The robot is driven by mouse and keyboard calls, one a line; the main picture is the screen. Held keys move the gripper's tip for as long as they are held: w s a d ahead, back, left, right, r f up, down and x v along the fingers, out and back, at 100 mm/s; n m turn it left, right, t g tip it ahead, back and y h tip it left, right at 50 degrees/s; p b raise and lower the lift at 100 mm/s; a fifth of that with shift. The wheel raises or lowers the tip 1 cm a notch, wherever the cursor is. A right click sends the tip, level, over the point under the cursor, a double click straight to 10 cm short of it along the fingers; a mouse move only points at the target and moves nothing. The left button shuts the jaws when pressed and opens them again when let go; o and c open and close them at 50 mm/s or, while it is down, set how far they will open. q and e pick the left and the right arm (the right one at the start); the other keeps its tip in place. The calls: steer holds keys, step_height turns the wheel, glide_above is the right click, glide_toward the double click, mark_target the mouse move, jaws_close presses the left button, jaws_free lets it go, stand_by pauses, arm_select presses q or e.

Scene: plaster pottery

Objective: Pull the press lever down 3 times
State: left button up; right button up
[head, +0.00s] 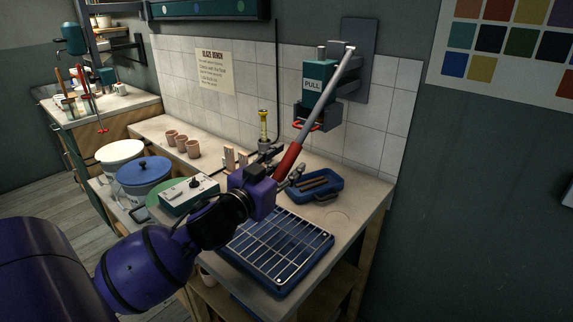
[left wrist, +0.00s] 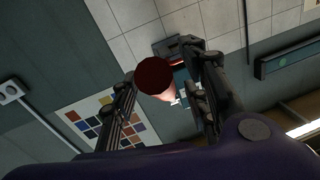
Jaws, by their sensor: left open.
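The press (head: 313,85) is a teal block labelled PULL, mounted on a dark wall plate. Its lever (head: 318,102) is a pale bar that slants from the top of the press down and left to a red grip (head: 287,160). My left gripper (head: 284,178) is at the low end of the grip. In the left wrist view the grip's round dark red end (left wrist: 155,77) lies between the two spread fingers of the gripper (left wrist: 163,90). The fingers are open, and I cannot tell whether they touch it. My right gripper is in neither view.
Below the arm is a blue tray with a wire rack (head: 275,252). A small blue tray (head: 318,187) lies behind it. A control box (head: 188,195), lidded bucket (head: 143,172) and several clay cups (head: 181,143) stand to the left. The wall is close behind the press.

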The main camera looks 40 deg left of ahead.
arm_select(q)
steer(key=shift+w, duration=0.15)
steer(key=shift+c, duration=0.3)
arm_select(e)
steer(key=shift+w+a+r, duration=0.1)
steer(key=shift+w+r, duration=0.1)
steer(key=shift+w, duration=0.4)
arm_select(q)
steer(key=c, duration=0.8)
jaws_close()
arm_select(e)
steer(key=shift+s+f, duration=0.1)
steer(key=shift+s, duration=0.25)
